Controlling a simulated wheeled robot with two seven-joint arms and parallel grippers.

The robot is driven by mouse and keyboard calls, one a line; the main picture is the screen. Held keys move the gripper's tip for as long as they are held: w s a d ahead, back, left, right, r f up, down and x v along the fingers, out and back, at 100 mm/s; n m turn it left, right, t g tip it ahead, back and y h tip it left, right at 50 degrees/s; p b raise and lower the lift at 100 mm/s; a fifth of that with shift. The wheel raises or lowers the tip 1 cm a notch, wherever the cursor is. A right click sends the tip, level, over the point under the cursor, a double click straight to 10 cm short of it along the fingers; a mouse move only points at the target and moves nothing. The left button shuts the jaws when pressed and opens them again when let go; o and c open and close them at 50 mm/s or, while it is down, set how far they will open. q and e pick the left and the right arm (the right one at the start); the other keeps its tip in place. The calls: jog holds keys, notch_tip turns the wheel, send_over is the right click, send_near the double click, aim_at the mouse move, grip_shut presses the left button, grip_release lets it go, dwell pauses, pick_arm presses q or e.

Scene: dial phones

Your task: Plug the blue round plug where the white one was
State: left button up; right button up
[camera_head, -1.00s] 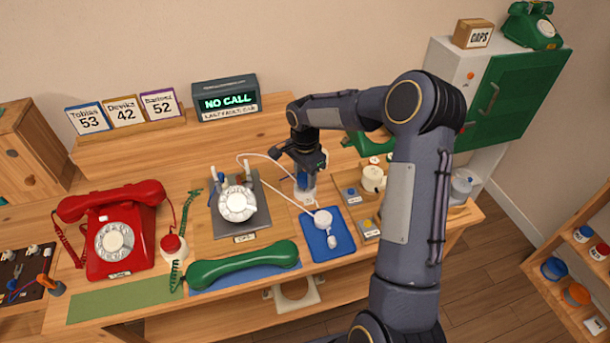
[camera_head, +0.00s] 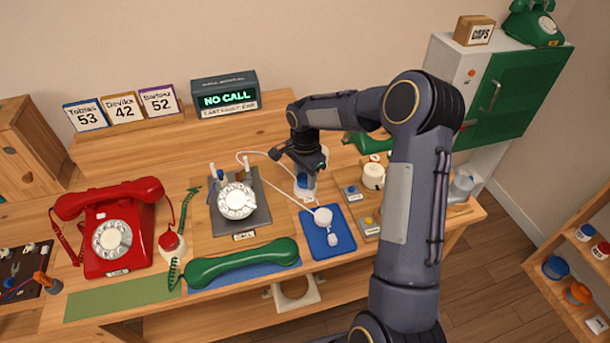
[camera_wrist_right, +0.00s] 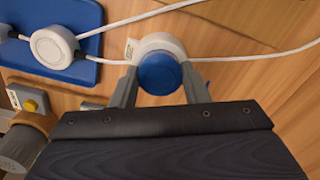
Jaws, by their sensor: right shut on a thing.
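My right gripper (camera_head: 303,170) points down at the back middle of the table, shut on the blue round plug (camera_head: 304,181). In the right wrist view the plug shows as a blue disc (camera_wrist_right: 159,74) between the two fingertips (camera_wrist_right: 160,88). A white round base (camera_wrist_right: 163,45) with a small label shows right behind the plug; I cannot tell whether the plug is seated in it. White cords leave both sides of this base. A white round plug (camera_head: 323,217) lies on the blue mat (camera_head: 318,240), and in the wrist view (camera_wrist_right: 52,47). My left gripper is out of view.
A white rotary dial (camera_head: 237,201) on a grey plate stands left of the gripper. A green handset (camera_head: 243,263) lies in front, a red phone (camera_head: 115,228) at left. Small blocks with coloured buttons (camera_head: 351,193) stand to the right. My right arm covers part of the right table.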

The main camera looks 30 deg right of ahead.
jog(key=o, duration=1)
jog(key=shift+r, duration=0.1)
notch_tip(320, 180, up, 8)
jog(key=shift+f, duration=0.15)
jog(key=s+a+r+n+t+y, duration=0.1)
jog(key=s+a+r+n, duration=0.15)
jog(key=s, duration=0.45)
jog(key=s+a+r+n+t, duration=0.2)
jog(key=s+r+n, duration=0.2)
jog(key=s, duration=0.3)
jog(key=s+a+r+n+t+y, duration=0.1)
jog(key=s+a+r+n, duration=0.2)
jog(key=s, duration=0.4)
jog(key=s+a+n, duration=0.1)
jog(key=s, duration=0.1)
jog(key=s+a+f+n+t+y, duration=0.1)
jog(key=s+n, duration=0.1)
jog(key=s, duration=0.1)
jog(key=s+a+f+n, duration=0.1)
jog(key=s+a+n, duration=0.1)
jog(key=s, duration=0.1)
jog(key=shift+f+t+y, duration=0.25)
jog(key=shift+t+y, duration=0.05)
jog(key=shift+y, duration=0.1)
